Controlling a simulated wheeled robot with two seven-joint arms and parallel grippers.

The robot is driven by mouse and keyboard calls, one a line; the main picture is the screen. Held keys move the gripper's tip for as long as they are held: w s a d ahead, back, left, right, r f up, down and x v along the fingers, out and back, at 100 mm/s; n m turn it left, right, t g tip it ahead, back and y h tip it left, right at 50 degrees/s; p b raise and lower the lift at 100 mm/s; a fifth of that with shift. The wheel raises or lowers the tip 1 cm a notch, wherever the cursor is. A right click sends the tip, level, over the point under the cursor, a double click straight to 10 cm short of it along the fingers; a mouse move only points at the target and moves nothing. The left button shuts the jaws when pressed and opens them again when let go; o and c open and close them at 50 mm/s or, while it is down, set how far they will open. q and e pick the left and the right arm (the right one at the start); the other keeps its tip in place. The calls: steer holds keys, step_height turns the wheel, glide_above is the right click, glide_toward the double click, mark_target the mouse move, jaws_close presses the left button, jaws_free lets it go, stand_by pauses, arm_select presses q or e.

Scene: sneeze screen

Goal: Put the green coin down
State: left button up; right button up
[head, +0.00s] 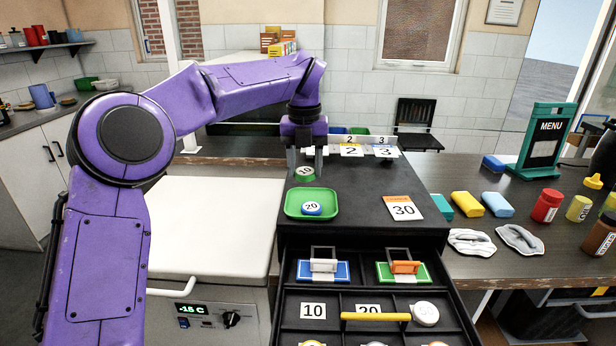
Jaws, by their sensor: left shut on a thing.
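My left gripper (305,169) points down over the far left part of the black till top (362,183). It is shut on the green coin (304,173), marked 10, which shows between its fingertips. The coin appears just behind the green tray (289,209); I cannot tell whether it touches the till top. A blue coin (312,208), marked 20, lies in the tray. My right gripper is not in view.
A card marked 30 (403,208) lies on the till top's right side. Number tags 2 (351,150) and 3 (384,151) stand at the back. The till top's middle is clear.

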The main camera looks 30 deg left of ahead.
arm_select(q)
steer(key=p, duration=0.1)
glide_above(311, 198)
steer(key=w, duration=0.1)
steer(key=shift+g, duration=0.3)
step_height(311, 198, down, 6)
steer(key=shift+d+f, duration=0.1)
steer(key=shift+d, duration=0.05)
steer(key=f, duration=0.1)
steer(key=s+f, duration=0.1)
steer(key=shift+s+f, duration=0.1)
steer(key=shift+f, duration=0.25)
steer(key=shift+s, duration=0.15)
steer(key=shift+w+f, duration=0.3)
steer(key=shift+w, duration=0.05)
steer(key=o, duration=0.8)
steer(key=shift+w, duration=0.15)
steer(key=shift+o, duration=1.1)
steer(key=shift+s+r, duration=0.15)
steer(key=shift+s, duration=0.15)
steer(key=shift+r, duration=0.1)
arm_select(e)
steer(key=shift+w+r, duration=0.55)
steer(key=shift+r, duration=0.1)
